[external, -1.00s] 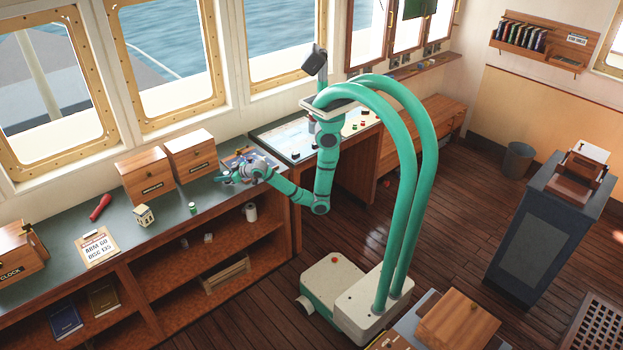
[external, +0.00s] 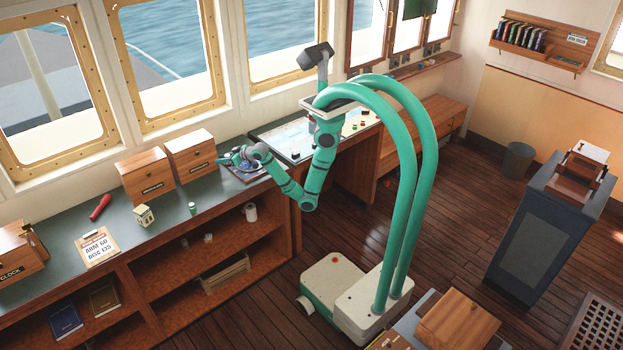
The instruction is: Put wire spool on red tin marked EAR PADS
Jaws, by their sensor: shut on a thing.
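My gripper (external: 226,158) is above the far right end of the green-topped counter (external: 172,221), just right of two wooden boxes. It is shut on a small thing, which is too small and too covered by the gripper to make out. A dark flat tray or mat (external: 243,175) lies on the counter under my wrist, partly hidden by my arm. I cannot pick out the wire spool or the red tin marked EAR PADS for certain; no such label can be read.
Wooden boxes (external: 147,177) and (external: 191,155) stand at the window side. A small green can (external: 193,208), a cream house-shaped object (external: 145,215), a red handset-like object (external: 100,207) and a clipboard (external: 97,247) lie farther left. A chart table (external: 290,145) adjoins on the right.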

